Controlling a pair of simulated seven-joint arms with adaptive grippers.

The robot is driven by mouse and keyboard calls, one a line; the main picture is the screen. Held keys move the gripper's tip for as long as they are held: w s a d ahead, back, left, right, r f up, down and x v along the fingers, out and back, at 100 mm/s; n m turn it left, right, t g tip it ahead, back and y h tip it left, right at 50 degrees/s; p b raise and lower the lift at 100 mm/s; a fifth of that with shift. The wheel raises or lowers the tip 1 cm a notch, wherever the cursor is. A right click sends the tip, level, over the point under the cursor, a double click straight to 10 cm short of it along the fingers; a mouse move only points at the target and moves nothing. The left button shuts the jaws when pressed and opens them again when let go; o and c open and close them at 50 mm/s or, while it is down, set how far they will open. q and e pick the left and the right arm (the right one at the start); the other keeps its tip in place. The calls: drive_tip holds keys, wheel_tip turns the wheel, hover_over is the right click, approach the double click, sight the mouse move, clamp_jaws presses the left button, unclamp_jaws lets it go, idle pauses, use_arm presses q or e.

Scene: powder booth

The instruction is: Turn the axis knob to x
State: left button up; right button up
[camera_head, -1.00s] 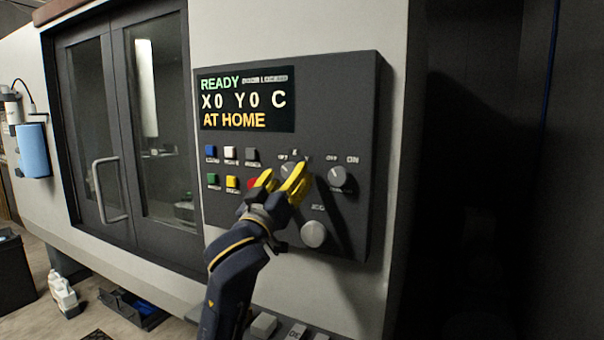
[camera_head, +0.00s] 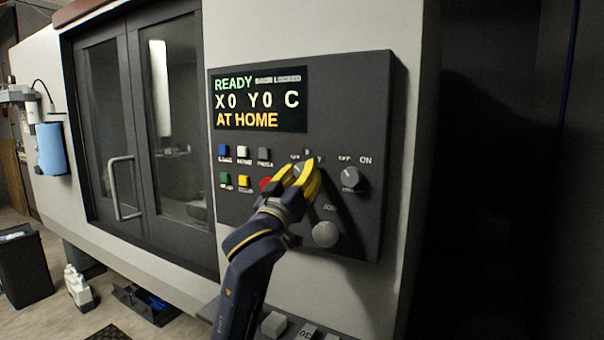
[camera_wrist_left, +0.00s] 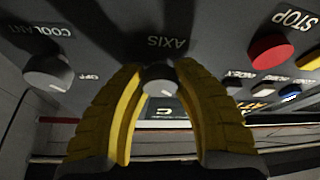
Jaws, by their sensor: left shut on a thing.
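The axis knob (camera_head: 299,168) is a small grey knob on the dark control panel. It shows between my fingers in the left wrist view (camera_wrist_left: 158,79), under the upside-down AXIS label, with a pale mark on its face. My left gripper (camera_head: 298,176) has yellow fingers, one on each side of the knob, and is shut on it; the left wrist view shows these fingers (camera_wrist_left: 158,72) too. In the head view the fingers hide most of the knob and part of its scale, so its setting cannot be read there. My right gripper is not in view.
The coolant knob (camera_head: 351,179) is right of the axis knob, and the jog knob (camera_head: 325,234) is below. The red stop button (camera_head: 266,184) sits close left of my fingers. The display (camera_head: 260,100) reads READY, X0 Y0 C, AT HOME. Machine doors (camera_head: 150,130) stand left.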

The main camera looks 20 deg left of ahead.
use_arm(q)
clamp_jaws()
drive_tip(key=shift+m, duration=0.4)
drive_tip(key=m+h, duration=0.1)
drive_tip(key=m, duration=0.1)
drive_tip(key=m+h, duration=0.2)
drive_tip(key=m, duration=0.1)
drive_tip(key=shift+a+g, duration=0.15)
drive_tip(key=shift+g, duration=0.15)
drive_tip(key=m+g+h, duration=0.1)
drive_tip(key=m+h, duration=0.1)
drive_tip(key=m, duration=0.2)
drive_tip(key=m+h, duration=0.1)
drive_tip(key=m, duration=0.3)
drive_tip(key=shift+r+g+h, duration=0.1)
drive_tip(key=shift+g+h, duration=0.3)
drive_tip(key=shift+m, duration=0.4)
drive_tip(key=o, duration=1)
unclamp_jaws()
